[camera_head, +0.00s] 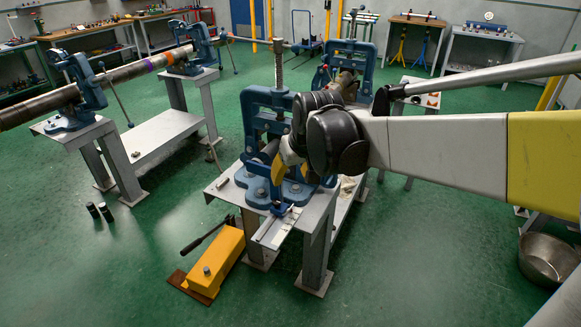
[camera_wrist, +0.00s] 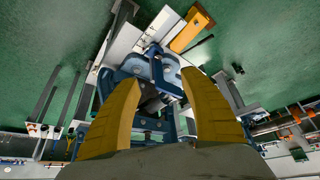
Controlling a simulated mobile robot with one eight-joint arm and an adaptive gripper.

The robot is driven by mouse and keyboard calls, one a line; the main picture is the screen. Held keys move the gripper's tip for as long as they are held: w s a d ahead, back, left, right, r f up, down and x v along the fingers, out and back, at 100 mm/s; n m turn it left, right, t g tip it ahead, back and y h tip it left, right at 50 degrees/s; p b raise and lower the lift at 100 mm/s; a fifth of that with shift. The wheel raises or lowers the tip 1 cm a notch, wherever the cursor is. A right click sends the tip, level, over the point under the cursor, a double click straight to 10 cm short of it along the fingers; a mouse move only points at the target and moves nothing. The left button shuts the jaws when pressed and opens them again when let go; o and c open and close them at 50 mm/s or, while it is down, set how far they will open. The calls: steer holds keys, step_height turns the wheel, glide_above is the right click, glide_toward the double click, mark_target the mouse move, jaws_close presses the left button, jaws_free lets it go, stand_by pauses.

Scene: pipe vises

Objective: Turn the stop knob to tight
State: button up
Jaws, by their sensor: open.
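My gripper (camera_wrist: 163,110) is open in the wrist view, its two yellow fingers spread wide with no object clearly held between them. In the head view, my gripper (camera_head: 279,166) is partly seen in front of the blue pipe vise (camera_head: 262,112) on the nearer bench. The vise's blue base (camera_wrist: 137,66) shows beyond and between the fingers in the wrist view. A pale flat rail (camera_head: 277,230) sticks out from the bench's front edge below my gripper. A small part sits on this rail near the vise, but I cannot tell whether it is the stop knob.
A yellow foot pump (camera_head: 216,258) with a black lever lies on the floor left of the bench. A metal bowl (camera_head: 548,258) is at the right. Another vise (camera_head: 75,92) holds a long pipe (camera_head: 140,68) at left. Green floor in front is clear.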

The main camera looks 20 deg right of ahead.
steer(key=shift+s+r, duration=0.35)
steer(key=shift+s, duration=0.45)
steer(key=s+f+t, duration=0.1)
steer(key=s+f, duration=0.1)
steer(key=s, duration=1.7)
steer(key=shift+s+m, duration=0.15)
steer(key=shift+m, duration=0.25)
steer(key=shift+d, duration=0.1)
